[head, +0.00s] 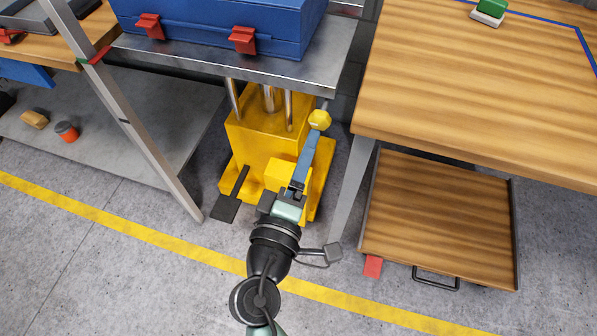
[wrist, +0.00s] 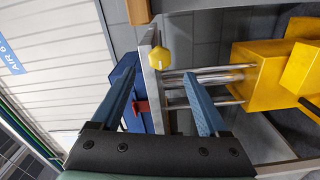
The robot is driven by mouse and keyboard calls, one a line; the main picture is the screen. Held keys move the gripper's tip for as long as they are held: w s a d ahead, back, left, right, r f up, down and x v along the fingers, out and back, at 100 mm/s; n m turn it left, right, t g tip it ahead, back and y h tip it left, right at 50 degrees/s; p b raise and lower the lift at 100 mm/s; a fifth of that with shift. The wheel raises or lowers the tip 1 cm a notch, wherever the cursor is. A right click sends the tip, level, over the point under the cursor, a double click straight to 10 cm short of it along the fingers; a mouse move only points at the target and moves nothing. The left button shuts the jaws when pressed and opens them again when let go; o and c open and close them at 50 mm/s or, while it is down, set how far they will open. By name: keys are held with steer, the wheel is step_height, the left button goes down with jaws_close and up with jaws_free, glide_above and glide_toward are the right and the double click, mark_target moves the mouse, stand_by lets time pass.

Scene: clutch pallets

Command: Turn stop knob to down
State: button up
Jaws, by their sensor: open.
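The stop knob is a yellow six-sided knob (head: 319,120) beside the upper right of the yellow lift body, below the metal table top. In the wrist view the knob (wrist: 158,57) appears between my two blue fingertips, with a thin pale mark on its face. My gripper (head: 320,142) is open and points at the knob from below in the head view. Its fingers (wrist: 160,70) are spread apart with nothing held. The knob seems just beyond the tips; I see no contact. In the head view one finger mostly hides the other.
The yellow lift (head: 262,145) with metal columns and a dark pedal (head: 231,195) stands under the metal table (head: 330,65), which bears a blue case (head: 215,25). A wooden table (head: 460,90) and a low wooden cart (head: 440,220) are at right. A slanted metal post (head: 150,145) stands left.

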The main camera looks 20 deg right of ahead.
steer(key=v, duration=0.4)
steer(key=shift+r, duration=0.1)
stand_by(0.4)
